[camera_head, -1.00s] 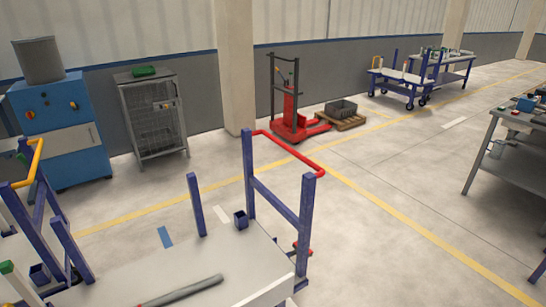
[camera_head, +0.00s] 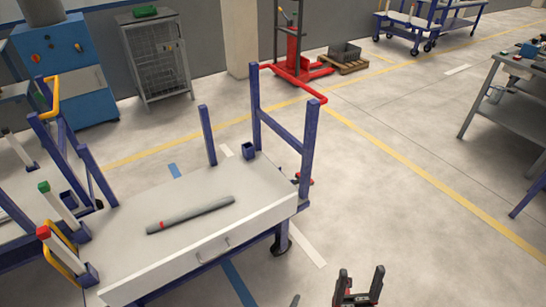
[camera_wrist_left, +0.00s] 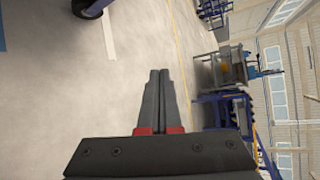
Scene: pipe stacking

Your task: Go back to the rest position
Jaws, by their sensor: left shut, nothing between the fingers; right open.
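My left gripper (camera_wrist_left: 160,100) is shut and empty in the left wrist view, its two dark fingers side by side over open floor. In the head view only its dark tip (camera_head: 294,300) shows at the bottom edge. My right gripper (camera_head: 358,288) is at the bottom of the head view, right of the left one, with its two fingers apart and nothing between them. A grey pipe (camera_head: 192,213) with a red band near its left end lies on the top of a blue-framed cart (camera_head: 255,190), apart from both grippers.
The cart has upright blue posts and a red handle (camera_head: 290,78). Another cart with a yellow handle (camera_head: 52,98) stands at the left. A grey workbench (camera_head: 510,105) is at the right. The floor (camera_head: 400,185) between cart and workbench is clear.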

